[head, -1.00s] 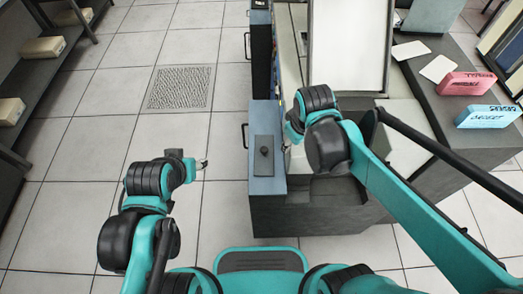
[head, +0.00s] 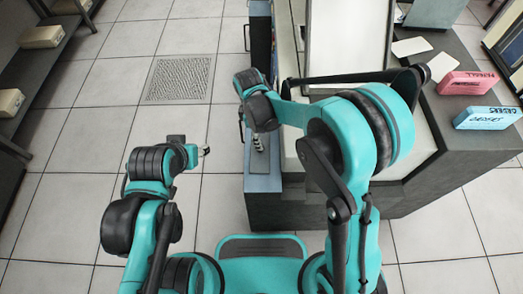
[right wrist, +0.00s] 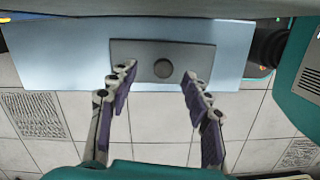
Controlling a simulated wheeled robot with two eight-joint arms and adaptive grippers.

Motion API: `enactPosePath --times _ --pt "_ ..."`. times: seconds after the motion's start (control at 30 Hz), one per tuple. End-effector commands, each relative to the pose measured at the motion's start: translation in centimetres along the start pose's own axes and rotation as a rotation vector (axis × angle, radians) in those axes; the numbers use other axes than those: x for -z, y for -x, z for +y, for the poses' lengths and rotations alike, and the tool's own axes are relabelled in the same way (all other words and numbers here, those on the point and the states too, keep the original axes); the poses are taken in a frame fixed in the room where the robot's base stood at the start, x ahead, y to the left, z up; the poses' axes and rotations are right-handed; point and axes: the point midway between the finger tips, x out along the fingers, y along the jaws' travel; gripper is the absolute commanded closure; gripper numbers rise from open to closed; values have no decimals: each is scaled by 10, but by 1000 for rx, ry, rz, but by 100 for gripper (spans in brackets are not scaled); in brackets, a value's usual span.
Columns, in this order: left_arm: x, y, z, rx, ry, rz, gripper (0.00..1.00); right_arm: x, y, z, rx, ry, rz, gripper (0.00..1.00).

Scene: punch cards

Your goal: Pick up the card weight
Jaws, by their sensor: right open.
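The card weight (right wrist: 198,57) is a flat dark grey plate with a round knob (right wrist: 163,69) in its middle. In the right wrist view it lies on a pale blue surface. My right gripper (right wrist: 157,80) is open, its two fingers apart on either side of the knob and nothing between them. I cannot tell its height above the plate.
The narrow blue ledge (head: 263,184) runs along the left side of the grey desk (head: 285,212). A pink block (head: 468,83) and a blue block (head: 488,118) lie on the right of the desk beside white cards (head: 411,47). Open tiled floor is to the left.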

Motion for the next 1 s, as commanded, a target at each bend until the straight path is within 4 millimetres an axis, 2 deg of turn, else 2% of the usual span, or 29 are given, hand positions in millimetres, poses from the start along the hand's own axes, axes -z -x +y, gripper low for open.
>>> enactPosePath --times 0.03,0.17,0.4,0.5,0.67,0.7,0.87,0.9,1.0 --pt "-3 -4 0 0 0 0 54 0 -8 0 0 -1 0 51" --pt "-6 -8 0 0 0 0 54 2 -18 -2 -1 -1 1 51" --pt "-18 -26 0 0 0 0 54 7 -55 -7 -1 -4 1 51" --pt "-20 -27 0 0 0 0 54 7 -61 -7 -1 -3 1 51" --pt "-18 -26 0 0 0 0 54 7 -59 -7 -1 -3 2 51" --pt "-18 -26 0 0 0 0 54 7 -59 -7 -1 -3 2 53" --pt "-18 -26 0 0 0 0 54 7 -59 -7 -1 -3 2 96" --pt "-18 -26 0 0 0 0 54 7 -59 -7 -1 -3 2 100" --pt "-18 -26 0 0 0 0 54 7 -59 -7 -1 -3 2 100"
